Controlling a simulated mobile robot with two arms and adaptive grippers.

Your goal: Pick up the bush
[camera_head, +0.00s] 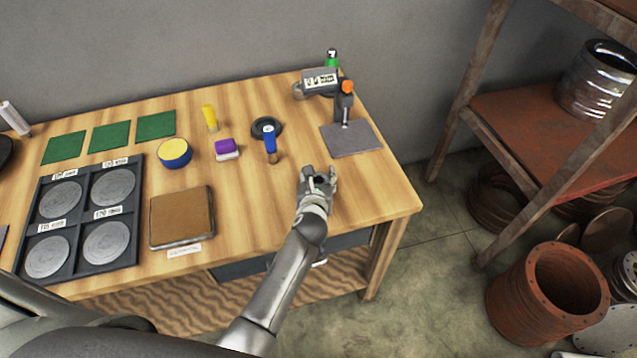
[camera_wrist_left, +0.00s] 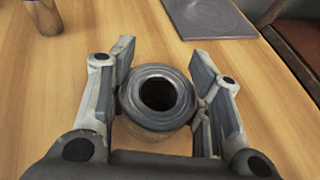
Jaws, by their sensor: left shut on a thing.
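The bush (camera_wrist_left: 133,103) is a grey metal ring with a dark central hole, seen from above in the left wrist view. It stands upright between the two fingers of my left gripper (camera_wrist_left: 162,80), which is shut on it. In the head view my left gripper (camera_head: 319,178) is over the right front part of the wooden table. There the fingers mostly hide the bush. The picture does not clearly show whether the bush touches the table. My right gripper is not in view.
A grey plate (camera_head: 351,138) with an orange-topped tool (camera_head: 347,87) lies behind the gripper. A blue-handled tool (camera_head: 270,139) stands to its left, near a black ring (camera_head: 266,127). A brown pad (camera_head: 181,216) and black tray (camera_head: 77,270) lie further left. The table's right front corner is bare.

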